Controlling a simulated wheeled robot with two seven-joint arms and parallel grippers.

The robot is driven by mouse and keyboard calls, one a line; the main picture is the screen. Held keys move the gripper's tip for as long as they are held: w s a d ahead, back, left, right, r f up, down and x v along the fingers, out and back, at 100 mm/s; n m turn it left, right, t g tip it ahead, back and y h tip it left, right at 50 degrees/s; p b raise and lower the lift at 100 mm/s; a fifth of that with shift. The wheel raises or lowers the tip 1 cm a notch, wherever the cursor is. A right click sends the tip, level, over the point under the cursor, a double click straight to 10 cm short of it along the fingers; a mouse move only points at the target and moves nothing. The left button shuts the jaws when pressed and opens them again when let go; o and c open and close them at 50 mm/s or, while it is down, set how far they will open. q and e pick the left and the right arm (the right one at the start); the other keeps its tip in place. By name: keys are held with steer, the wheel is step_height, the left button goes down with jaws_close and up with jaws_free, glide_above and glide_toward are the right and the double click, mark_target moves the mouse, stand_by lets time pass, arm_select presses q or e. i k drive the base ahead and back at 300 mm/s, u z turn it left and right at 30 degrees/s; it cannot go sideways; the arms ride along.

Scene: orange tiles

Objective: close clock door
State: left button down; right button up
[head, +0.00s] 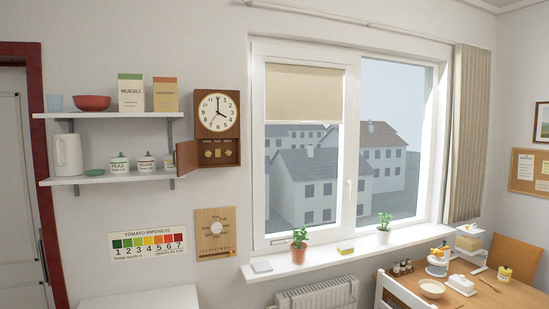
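A brown wooden wall clock (218,114) with a round white dial hangs on the wall, left of the window. Below the dial is a compartment (218,152) with small brass-coloured parts inside. Its small wooden door (188,155) stands open, swung out to the left, close to the end of the lower shelf. Neither of my grippers is in the head view.
Two white shelves (108,178) left of the clock hold a kettle (69,155), jars, a red bowl (92,102) and boxes. A wooden board (215,234) hangs below the clock. A sill with plants and a dining table (455,299) are at right.

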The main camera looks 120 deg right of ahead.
mark_target(186, 153)
steer(key=z, duration=1.05)
steer(key=i, duration=2.95)
steer(key=z, duration=3.85)
